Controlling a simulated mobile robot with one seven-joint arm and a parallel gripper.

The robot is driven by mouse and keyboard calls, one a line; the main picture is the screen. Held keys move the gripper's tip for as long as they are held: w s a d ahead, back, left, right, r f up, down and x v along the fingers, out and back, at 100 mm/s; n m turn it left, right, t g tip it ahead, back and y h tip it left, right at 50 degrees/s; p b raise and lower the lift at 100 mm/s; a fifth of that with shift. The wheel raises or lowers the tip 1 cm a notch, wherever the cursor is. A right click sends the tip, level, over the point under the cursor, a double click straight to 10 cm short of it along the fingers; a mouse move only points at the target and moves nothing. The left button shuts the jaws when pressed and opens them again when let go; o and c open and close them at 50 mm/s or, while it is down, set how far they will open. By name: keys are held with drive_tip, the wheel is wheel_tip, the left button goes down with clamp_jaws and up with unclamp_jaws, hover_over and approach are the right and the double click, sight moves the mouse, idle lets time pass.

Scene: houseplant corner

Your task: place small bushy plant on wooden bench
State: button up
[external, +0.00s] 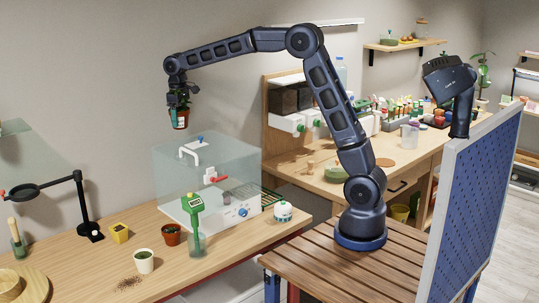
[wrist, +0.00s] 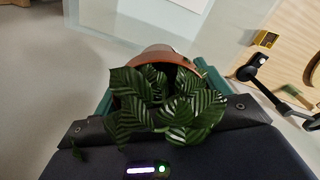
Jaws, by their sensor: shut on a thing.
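The small bushy plant, with dark striped leaves (wrist: 165,105) and a terracotta pot (external: 180,122), is held by my gripper (external: 180,106). In the wrist view, the green fingers sit on both sides of the pot, and the leaves hide part of its rim. In the external view, the plant hangs in the air above the clear box, apart from any surface. A wooden bench (external: 75,262) runs along the left wall below it. Another wooden bench (external: 310,165) stands behind my arm. I cannot tell which one the task means.
A clear box (external: 235,160) with white equipment stands on the left bench.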

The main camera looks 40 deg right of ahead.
drive_tip(key=s+a+n, duration=0.3)
drive_tip(key=s+a, duration=0.4)
drive_tip(key=a, duration=0.5)
drive_tip(key=s+a+n, duration=0.3)
drive_tip(key=s+a, duration=0.4)
drive_tip(key=a, duration=0.6)
drive_tip(key=s+a+n, duration=0.2)
drive_tip(key=s+a, duration=0.5)
drive_tip(key=a, duration=0.5)
drive_tip(key=f, duration=3.1)
drive_tip(key=shift+s+a+f, duration=0.1)
drive_tip(key=shift+a+f, duration=0.1)
drive_tip(key=shift+f, duration=0.05)
drive_tip(key=shift+f, duration=0.1)
drive_tip(key=o, duration=1.1)
wheel_tip(320, 180, up, 12)
drive_tip(key=shift+r, duration=0.1)
